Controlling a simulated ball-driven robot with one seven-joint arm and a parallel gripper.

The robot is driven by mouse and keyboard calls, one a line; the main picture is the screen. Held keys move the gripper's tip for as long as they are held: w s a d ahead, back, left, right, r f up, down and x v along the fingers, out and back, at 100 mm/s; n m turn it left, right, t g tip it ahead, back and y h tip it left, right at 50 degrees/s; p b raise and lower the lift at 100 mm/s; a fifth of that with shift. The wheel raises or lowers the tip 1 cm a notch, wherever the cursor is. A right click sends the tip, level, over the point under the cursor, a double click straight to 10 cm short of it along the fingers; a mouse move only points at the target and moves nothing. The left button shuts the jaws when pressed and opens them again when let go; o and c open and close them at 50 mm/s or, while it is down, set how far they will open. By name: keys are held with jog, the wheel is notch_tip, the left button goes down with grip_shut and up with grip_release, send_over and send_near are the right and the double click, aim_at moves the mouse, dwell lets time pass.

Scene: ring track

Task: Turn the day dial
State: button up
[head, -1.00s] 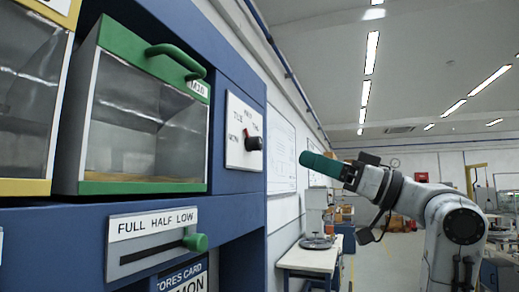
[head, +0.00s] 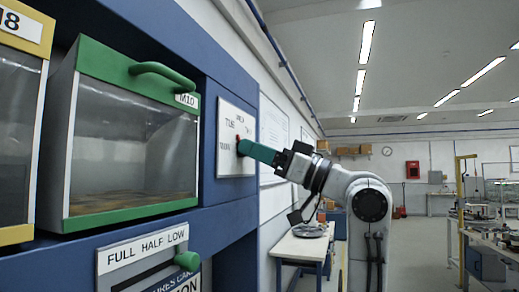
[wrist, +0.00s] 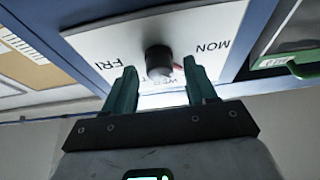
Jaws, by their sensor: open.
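The day dial is a black round knob (wrist: 158,60) on a white panel with day labels; it shows in the wrist view between my fingertips. FRI reads to its left, MON to its right, and WED is partly hidden below it. A red mark sits at the knob's right, on the MON side. In the head view the white panel (head: 223,163) is on the blue cabinet front, and my fingers hide most of the knob. My gripper (head: 241,147) is at the panel, open, with one green finger on each side of the knob (wrist: 160,66). I cannot tell whether they touch it.
A green-framed clear bin (head: 130,207) stands left of the panel. A slider plate (head: 143,248) marked FULL HALF LOW with a green knob is below. A white side table (head: 302,247) stands behind my arm.

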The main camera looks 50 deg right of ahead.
grip_shut()
dwell(0.4)
jog(key=shift+f+n+b, duration=0.1)
jog(key=shift+n+b, duration=0.3)
jog(key=shift+b, duration=0.05)
jog(key=shift+d+n+g+y+b, duration=0.1)
jog(key=shift+n+g+y+b, duration=0.8)
jog(key=shift+n, duration=1.05)
jog(key=shift+n+g+y+b, duration=0.35)
jog(key=shift+n+y+b, duration=0.35)
jog(key=shift+n+b, duration=0.85)
jog(key=shift+d+n+g+y+b, duration=0.1)
jog(key=shift+n+g+y+b, duration=0.65)
jog(key=shift+n, duration=1.55)
